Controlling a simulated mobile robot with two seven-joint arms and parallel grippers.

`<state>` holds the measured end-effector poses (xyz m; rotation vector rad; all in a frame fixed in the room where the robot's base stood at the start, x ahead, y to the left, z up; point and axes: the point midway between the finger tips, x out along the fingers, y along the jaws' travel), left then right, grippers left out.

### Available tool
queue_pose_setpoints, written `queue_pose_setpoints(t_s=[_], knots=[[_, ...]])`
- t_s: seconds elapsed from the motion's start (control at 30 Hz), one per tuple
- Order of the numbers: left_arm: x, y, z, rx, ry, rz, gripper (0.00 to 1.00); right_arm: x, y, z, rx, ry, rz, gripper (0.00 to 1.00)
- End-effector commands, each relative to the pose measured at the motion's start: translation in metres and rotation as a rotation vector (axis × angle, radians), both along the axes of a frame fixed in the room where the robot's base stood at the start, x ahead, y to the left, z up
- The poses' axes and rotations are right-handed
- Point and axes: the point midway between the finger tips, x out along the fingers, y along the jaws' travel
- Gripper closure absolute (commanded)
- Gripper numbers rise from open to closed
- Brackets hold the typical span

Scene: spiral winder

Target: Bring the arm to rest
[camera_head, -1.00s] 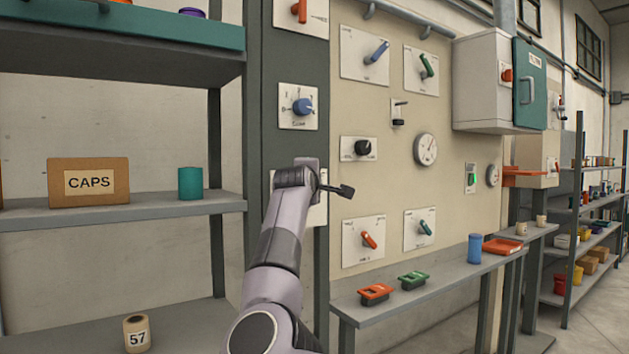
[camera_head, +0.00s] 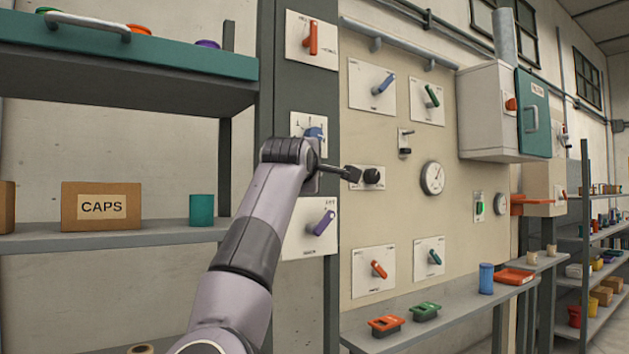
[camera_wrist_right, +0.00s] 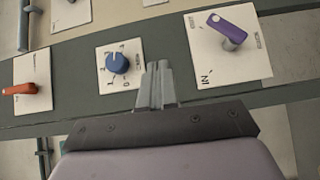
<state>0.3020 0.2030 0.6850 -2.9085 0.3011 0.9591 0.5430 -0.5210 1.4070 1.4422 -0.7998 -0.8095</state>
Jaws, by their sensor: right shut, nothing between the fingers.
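My right arm reaches up from the bottom of the head view. Its gripper (camera_head: 352,174) points right, in front of the wall panels, with its dark fingers together. In the right wrist view the gripper (camera_wrist_right: 158,84) is shut and empty. There a blue knob (camera_wrist_right: 117,63) is just left of the fingertips and a purple lever (camera_wrist_right: 230,28) is to the right. In the head view the wrist partly covers the blue knob's plate (camera_head: 298,122), and the purple lever (camera_head: 324,222) is below. I cannot tell the gap to the panel. My left gripper is out of view.
A black knob (camera_head: 373,175) appears beside the fingertips. An orange-red lever (camera_head: 312,38) is above. A shelf with a CAPS box (camera_head: 101,206) and a teal cylinder (camera_head: 202,210) is left. A ledge (camera_head: 440,322) with orange and green trays juts out below right.

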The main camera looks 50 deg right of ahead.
Motion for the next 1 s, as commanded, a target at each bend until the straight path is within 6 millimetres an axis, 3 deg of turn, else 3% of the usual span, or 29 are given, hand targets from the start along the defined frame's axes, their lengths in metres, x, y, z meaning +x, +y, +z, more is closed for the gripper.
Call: queue_pose_setpoints(t_s=[0.6,0.77,1.0], knots=[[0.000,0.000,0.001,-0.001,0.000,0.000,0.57,0.001,-0.002,-0.003,-0.011,0.015,-0.009,1.00],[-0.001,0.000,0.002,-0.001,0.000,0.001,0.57,-0.001,-0.012,-0.027,-0.131,0.160,-0.095,1.00],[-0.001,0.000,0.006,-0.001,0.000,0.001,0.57,-0.004,-0.020,-0.076,-0.516,0.601,-0.308,1.00]])
